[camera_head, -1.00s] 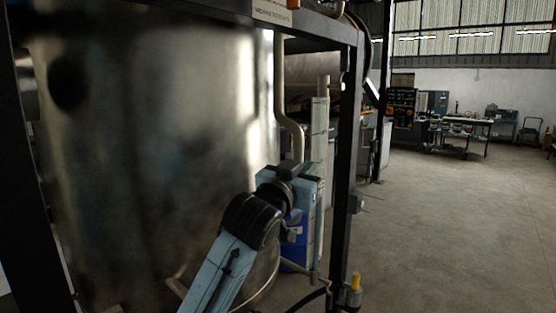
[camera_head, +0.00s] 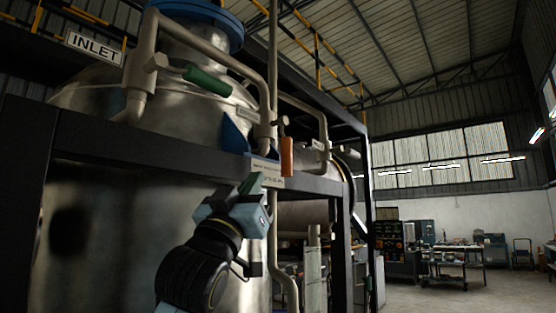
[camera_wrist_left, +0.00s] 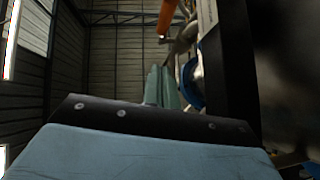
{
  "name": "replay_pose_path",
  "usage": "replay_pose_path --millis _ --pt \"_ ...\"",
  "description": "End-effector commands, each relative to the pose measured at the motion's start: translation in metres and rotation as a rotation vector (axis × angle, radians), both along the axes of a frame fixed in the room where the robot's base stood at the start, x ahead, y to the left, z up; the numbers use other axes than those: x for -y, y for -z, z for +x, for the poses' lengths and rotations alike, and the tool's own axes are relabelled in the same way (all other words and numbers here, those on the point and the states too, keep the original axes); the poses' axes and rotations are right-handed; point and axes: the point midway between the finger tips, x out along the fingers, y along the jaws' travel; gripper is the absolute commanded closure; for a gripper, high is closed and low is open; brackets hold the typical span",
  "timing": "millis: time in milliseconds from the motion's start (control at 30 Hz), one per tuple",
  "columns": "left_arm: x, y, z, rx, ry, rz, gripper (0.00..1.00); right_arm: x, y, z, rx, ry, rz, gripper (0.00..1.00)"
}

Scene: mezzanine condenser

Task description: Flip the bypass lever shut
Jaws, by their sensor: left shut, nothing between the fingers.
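An orange lever handle (camera_head: 287,156) hangs straight down from a small valve on the pipework, just above the dark frame beam. A green lever handle (camera_head: 207,80) lies tilted near the INLET sign. No readable label tells which is the bypass lever. My left gripper (camera_head: 251,184) is raised in front of the beam, below and left of the orange handle, apart from it in the picture. Its fingers are together and empty. In the left wrist view the closed fingers (camera_wrist_left: 163,88) point up, with the orange handle (camera_wrist_left: 168,14) beyond their tips. My right gripper is not in view.
The dark beam (camera_head: 110,140) crosses behind my left gripper, with the metal tank (camera_head: 110,215) behind it. Grey pipes (camera_head: 272,240) run close to the handle, and a small plate (camera_head: 266,171) sits on the beam. Open floor (camera_head: 450,299) lies at the lower right.

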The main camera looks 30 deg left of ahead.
Motion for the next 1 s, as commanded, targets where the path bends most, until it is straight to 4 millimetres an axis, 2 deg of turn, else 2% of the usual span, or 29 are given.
replay_pose_path --millis 433,533,700,1000 --pt "-0.008 -0.069 0.064 -0.001 -0.001 -0.001 1.0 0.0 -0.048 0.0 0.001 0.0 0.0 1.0" --pt "-0.009 -0.066 0.082 -0.006 0.001 -0.003 1.0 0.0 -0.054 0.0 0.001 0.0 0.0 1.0" --pt "-0.012 -0.065 0.098 -0.003 -0.001 -0.001 1.0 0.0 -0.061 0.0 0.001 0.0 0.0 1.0" --pt "-0.012 -0.063 0.103 -0.001 0.0 0.0 1.0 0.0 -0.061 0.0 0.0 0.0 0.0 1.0"
